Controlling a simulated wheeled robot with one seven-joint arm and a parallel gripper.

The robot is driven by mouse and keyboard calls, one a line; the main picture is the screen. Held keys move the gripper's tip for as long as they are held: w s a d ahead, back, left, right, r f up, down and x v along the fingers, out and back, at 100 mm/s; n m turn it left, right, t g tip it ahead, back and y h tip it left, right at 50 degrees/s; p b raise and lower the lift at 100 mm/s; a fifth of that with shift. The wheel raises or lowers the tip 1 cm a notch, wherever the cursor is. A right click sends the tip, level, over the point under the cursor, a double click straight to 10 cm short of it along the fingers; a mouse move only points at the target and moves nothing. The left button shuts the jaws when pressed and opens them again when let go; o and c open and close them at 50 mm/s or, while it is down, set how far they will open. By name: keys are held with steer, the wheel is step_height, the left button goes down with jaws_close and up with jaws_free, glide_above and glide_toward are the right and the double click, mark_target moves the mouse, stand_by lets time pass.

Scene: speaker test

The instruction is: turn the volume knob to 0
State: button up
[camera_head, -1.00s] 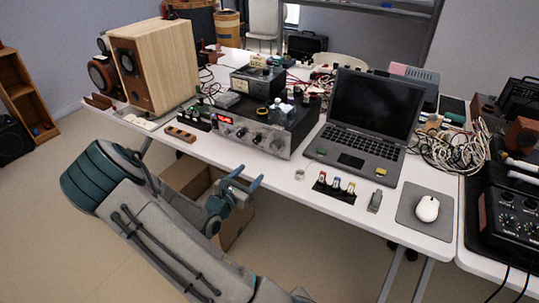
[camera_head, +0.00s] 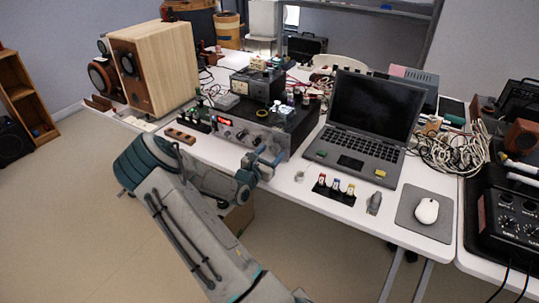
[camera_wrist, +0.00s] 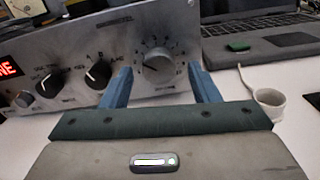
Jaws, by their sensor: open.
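The silver amplifier (camera_head: 236,134) stands on the white table, and its front panel (camera_wrist: 110,26) fills the upper wrist view. A large silver knob (camera_wrist: 158,61) with a numbered dial around it sits at the panel's right; I take it to be the volume knob. My gripper (camera_wrist: 159,69) is open, its blue fingers to the left and right of this knob. I cannot tell whether they touch it. In the head view my gripper (camera_head: 266,156) is at the panel's right part and hides the knob.
Two smaller black knobs (camera_wrist: 98,73) and a red display are left of the silver knob. A laptop (camera_head: 365,125) stands to the right. A small white cup (camera_wrist: 269,103) is close right of my gripper. Small jars (camera_head: 335,187) stand near the table edge.

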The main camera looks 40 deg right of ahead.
steer(key=c, duration=1)
steer(key=shift+o, duration=0.2)
steer(key=shift+r+n+p, duration=0.1)
steer(key=shift+n+p, duration=0.25)
steer(key=shift+n, duration=0.05)
steer(key=shift+r+n+p, duration=0.1)
steer(key=shift+n+p, duration=0.8)
steer(key=n+p, duration=0.4)
steer(key=n, duration=0.1)
steer(key=n+p, duration=0.2)
steer(key=n, duration=0.2)
steer(key=shift+s+n+p, duration=0.1)
steer(key=shift+n+p, duration=0.25)
steer(key=shift+n, duration=0.05)
steer(key=shift+n+p, duration=0.8)
steer(key=shift+n, duration=1.1)
steer(key=shift+f, duration=0.2)
